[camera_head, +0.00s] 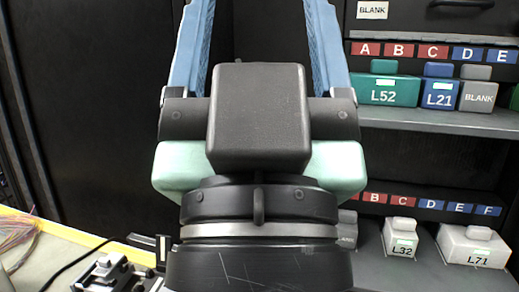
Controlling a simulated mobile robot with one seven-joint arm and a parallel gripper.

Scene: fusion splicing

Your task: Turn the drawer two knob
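My gripper (258,25) fills the middle of the view, seen from behind, pointing up the picture. Its two blue fingers stand wide apart, with no object visible between them. The fingertips run out of the top edge. A black drawer front (420,18) is at the top right, with a white BLANK label (373,10) and a dark handle (462,3) cut by the top edge. I see no knob that I can make out as that of drawer two. It may be out of view or hidden behind my gripper.
An upper shelf (435,122) on the right holds green L52 (385,92), blue L21 (439,95) and a grey BLANK box (478,97). Below are L32 (400,240) and L71 (473,247). A yellow-edged table (60,234) at lower left holds a device (108,275). Black panels stand behind.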

